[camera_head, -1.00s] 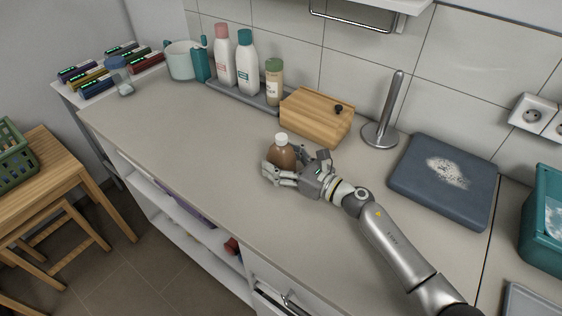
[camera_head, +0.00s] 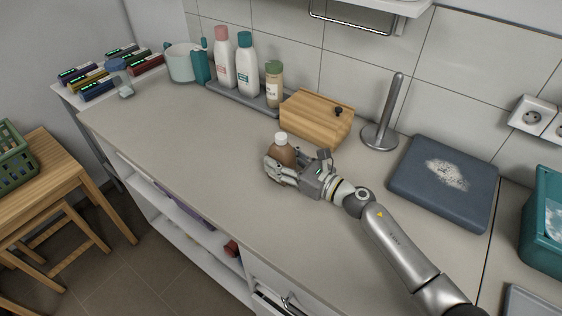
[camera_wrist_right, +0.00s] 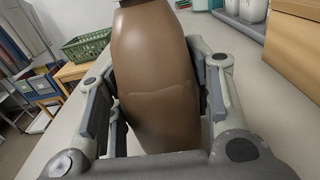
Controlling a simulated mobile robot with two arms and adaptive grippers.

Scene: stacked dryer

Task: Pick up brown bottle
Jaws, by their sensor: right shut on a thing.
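The brown bottle (camera_head: 282,151) with a white cap stands upright on the grey counter, in front of the wooden box. My right gripper (camera_head: 281,166) is shut on the bottle, with its fingers on both sides of the lower body. In the right wrist view the bottle (camera_wrist_right: 157,75) fills the middle between the two fingers; its cap is out of view. The head view does not show a clear gap between the bottle and the counter. My left gripper is not in view.
A wooden box (camera_head: 316,117) stands behind the bottle, with a metal paper-roll stand (camera_head: 380,136) to its right. Several bottles stand on a grey tray (camera_head: 232,97) at the back. A blue board (camera_head: 442,190) lies at right.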

